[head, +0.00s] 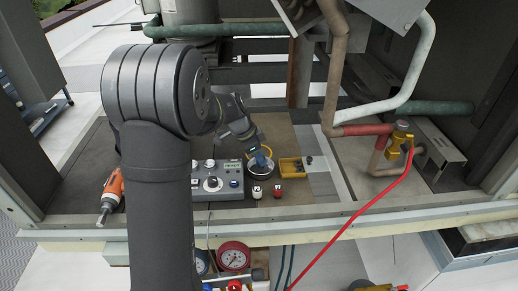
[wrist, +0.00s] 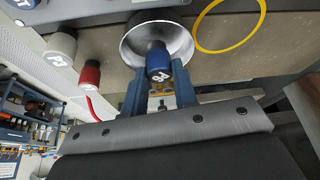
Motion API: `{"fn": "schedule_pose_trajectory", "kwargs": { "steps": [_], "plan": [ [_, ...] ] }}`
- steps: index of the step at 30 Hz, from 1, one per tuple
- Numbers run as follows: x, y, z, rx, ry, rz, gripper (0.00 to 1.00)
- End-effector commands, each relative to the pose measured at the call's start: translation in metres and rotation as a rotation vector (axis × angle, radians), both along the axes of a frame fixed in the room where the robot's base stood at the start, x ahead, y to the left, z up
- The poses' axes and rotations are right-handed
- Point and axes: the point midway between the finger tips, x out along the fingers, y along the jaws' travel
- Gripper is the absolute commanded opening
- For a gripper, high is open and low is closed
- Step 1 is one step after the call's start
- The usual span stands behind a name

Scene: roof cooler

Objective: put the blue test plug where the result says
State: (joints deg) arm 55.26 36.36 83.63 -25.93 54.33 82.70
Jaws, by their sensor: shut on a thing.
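My gripper (head: 258,153) is shut on the blue test plug (head: 263,159). In the wrist view the blue plug (wrist: 158,62) sits between my two fingers (wrist: 160,88), with a white mark on its end. It appears over the round metal bowl (head: 262,170); I cannot tell whether it touches the bowl. A white plug (head: 257,192) and a red plug (head: 277,191) stand in front of the bowl. The grey test box (head: 205,193) is left of the bowl, with a knob and a small greenish display (head: 231,166) too small to read. My arm hides part of the box.
A yellow tray (head: 291,168) with small dark items is right of the bowl. A yellow ring (wrist: 230,24) lies beside the bowl. An orange driver (head: 112,193) lies at left. A red hose (head: 365,210) runs from a brass valve (head: 399,142). Gauges (head: 233,256) are below the front edge.

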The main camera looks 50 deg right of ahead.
Motion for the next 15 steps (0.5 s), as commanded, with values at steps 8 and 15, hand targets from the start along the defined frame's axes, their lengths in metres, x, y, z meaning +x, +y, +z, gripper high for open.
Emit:
{"fn": "schedule_pose_trajectory", "kwargs": {
  "steps": [8, 15],
  "plan": [
    [0.0000, 0.0000, -0.0073, -0.001, -0.001, 0.000, 0.04],
    [0.0000, 0.0000, -0.0073, -0.001, -0.001, 0.000, 0.36]
  ]
}}
